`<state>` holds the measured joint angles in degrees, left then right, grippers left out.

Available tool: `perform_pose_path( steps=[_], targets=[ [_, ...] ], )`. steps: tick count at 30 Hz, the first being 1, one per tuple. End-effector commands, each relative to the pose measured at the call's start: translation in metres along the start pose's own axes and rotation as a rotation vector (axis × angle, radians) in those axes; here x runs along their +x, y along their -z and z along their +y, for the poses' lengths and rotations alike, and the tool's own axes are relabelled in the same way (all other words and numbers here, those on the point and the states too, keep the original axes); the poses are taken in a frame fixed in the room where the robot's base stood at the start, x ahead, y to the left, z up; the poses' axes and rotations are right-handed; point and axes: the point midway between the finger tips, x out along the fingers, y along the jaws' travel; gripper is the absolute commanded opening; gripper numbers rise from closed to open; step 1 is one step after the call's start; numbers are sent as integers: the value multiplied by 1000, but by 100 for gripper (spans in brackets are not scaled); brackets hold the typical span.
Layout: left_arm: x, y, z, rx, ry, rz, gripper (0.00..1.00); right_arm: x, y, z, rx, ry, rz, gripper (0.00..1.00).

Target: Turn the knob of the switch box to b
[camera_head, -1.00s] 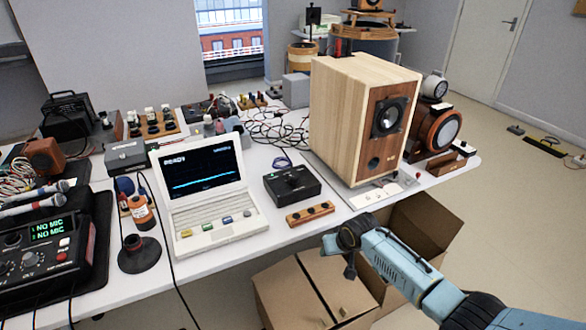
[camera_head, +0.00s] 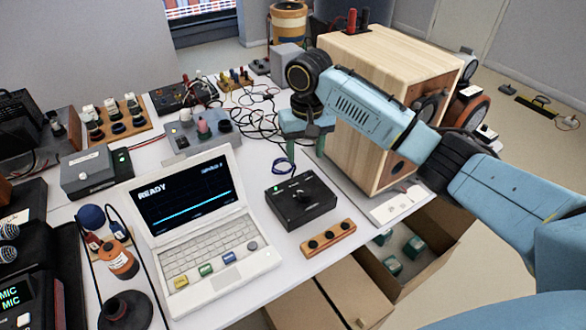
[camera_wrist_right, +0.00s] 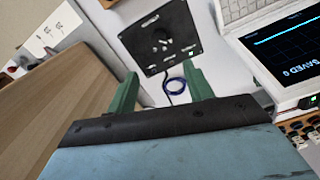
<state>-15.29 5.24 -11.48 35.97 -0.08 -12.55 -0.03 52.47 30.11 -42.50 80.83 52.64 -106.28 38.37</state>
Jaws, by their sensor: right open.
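The switch box (camera_head: 318,204) is a black box with a dark knob (camera_head: 303,197) on its top and a small green light. It sits on the white table between the laptop and the wooden speaker. In the right wrist view the box (camera_wrist_right: 137,42) and its knob (camera_wrist_right: 161,42) lie beyond the fingertips; the labels are too small to read. My right gripper (camera_head: 305,146) is open and empty, pointing down above the table behind the box, apart from it. Its green fingers also show in the wrist view (camera_wrist_right: 163,84). My left gripper is out of view.
The laptop (camera_head: 205,225) stands left of the box and the tall wooden speaker (camera_head: 370,90) right of it, close to my right arm. A wooden strip with several black knobs (camera_head: 328,239) lies in front. A blue cable coil (camera_head: 283,166) lies behind.

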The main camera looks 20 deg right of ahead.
Motion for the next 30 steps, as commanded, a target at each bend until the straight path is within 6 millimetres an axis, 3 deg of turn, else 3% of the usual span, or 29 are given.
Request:
perform_pose_path(
  steps=[5, 9, 12, 21, 30],
  targets=[
    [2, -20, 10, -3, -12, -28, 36, 14, -3, 1, 0, -7, -12, 52],
    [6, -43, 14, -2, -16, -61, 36, 42, -3, 2, 1, -9, -13, 52],
    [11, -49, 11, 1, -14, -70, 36, 65, -3, 1, 0, -8, -12, 52],
    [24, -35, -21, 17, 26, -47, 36, 117, -3, 1, 0, -6, -10, 52],
    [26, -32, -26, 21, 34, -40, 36, 132, -3, 1, -2, -6, -7, 52]
  ],
)
